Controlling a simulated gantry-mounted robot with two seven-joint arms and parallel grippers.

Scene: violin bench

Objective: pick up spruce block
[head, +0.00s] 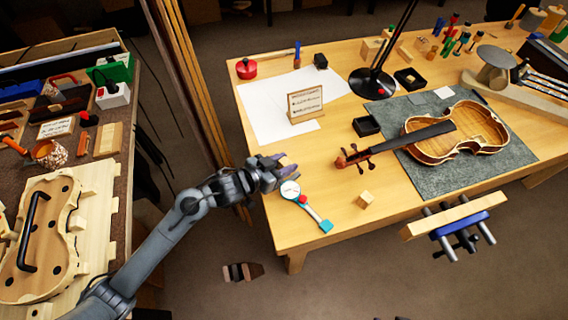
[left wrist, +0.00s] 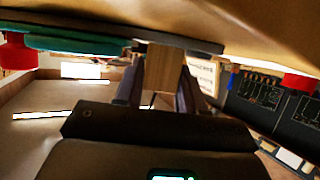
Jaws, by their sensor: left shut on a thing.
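My left gripper (head: 278,172) is at the left edge of the bench, next to the dial gauge, with its fingers pointing right. In the left wrist view, its fingers (left wrist: 160,90) are shut on a pale, straight-grained wood block (left wrist: 164,66) that looks like spruce. In the head view I cannot make out this block between the fingers. Another small pale wood cube (head: 365,201) lies on the bench near its front edge, apart from the gripper. My right gripper is not in view.
The dial gauge (head: 290,189) with a teal end lies close to my left gripper. A small sign (head: 305,103) stands on white paper (head: 265,105). A violin (head: 468,130) lies on a grey mat (head: 400,185). A side bench (head: 105,225) stands at left.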

